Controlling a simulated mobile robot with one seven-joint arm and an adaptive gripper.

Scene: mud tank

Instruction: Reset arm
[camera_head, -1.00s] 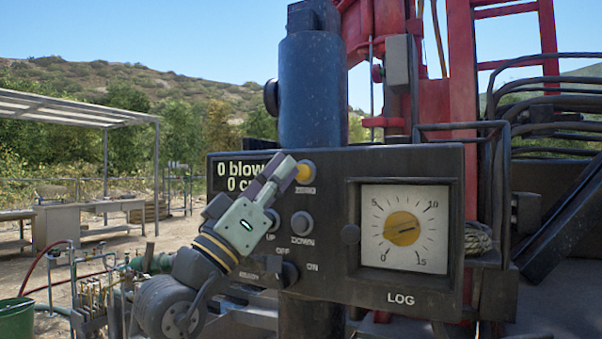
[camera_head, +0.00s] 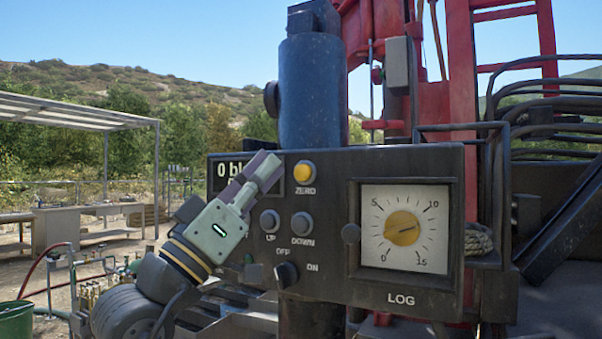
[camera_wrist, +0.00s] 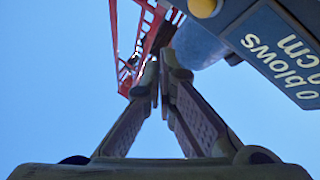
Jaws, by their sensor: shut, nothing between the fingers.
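My gripper (camera_head: 268,166) is in front of the left part of a dark control panel (camera_head: 330,262) in the head view. It points up and to the right and covers part of the display. Its fingers are shut with nothing between them, as the wrist view (camera_wrist: 157,75) also shows, with sky behind. The yellow ZERO button (camera_head: 304,172) is right of the fingertips, clear of them. The grey UP button (camera_head: 269,221) and DOWN button (camera_head: 302,223) show below it. The black OFF/ON knob (camera_head: 286,274) is lower down.
A gauge dial (camera_head: 403,230) marked LOG is on the panel's right. A blue cylinder (camera_head: 312,95) and red mast (camera_head: 462,90) rise behind. Hoses and valves are at lower left near a green bucket (camera_head: 15,320). Open air lies left of the panel.

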